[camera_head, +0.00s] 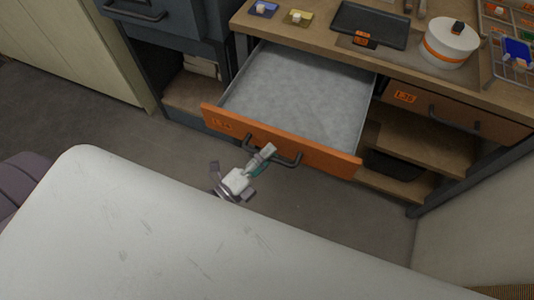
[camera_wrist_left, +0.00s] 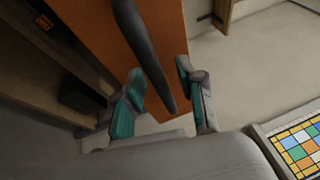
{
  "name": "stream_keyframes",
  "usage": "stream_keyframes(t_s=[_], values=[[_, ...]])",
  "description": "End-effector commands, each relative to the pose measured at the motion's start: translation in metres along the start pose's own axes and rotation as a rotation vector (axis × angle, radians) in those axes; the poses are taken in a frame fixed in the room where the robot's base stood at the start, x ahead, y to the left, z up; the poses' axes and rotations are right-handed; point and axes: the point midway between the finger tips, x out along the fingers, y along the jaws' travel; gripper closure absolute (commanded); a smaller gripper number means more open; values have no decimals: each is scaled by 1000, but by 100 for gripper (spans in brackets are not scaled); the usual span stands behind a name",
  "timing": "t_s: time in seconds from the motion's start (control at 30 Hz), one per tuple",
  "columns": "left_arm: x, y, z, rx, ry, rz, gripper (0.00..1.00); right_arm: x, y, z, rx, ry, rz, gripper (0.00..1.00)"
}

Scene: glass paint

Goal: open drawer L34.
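A drawer with an orange front (camera_head: 325,155) is pulled well out of the bench in the head view, and its grey inside (camera_head: 300,95) is empty. Its label (camera_head: 221,125) is too small to read surely. The dark bar handle (camera_head: 290,161) is on the front. My left gripper (camera_head: 262,160) is at the left part of this handle. In the left wrist view the handle (camera_wrist_left: 146,45) runs between the two teal-padded fingers of the left gripper (camera_wrist_left: 160,72), with a gap on each side. The fingers are open. My right gripper is not in view.
The bench top holds a dark tray (camera_head: 368,24), a white round container with an orange band (camera_head: 449,43) and small coloured items. The floor (camera_head: 340,205) before the drawer is clear.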

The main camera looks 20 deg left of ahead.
Motion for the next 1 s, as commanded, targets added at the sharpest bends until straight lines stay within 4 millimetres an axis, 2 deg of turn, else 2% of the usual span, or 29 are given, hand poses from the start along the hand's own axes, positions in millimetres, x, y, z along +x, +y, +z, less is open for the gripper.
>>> stream_keyframes(t_s=[0.17, 0.4, 0.6, 0.8, 1.0], values=[[-20, 1, 0, -1, 0, 5, 61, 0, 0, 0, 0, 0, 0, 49], [-71, 1, 0, -1, -1, 6, 61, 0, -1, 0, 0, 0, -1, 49], [-105, 1, 0, -1, 0, 4, 61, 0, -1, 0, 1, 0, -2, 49], [-119, 0, 0, 0, -1, 2, 61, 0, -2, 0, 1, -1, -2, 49], [-120, 0, 0, 0, 0, 1, 61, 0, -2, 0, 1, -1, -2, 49]])
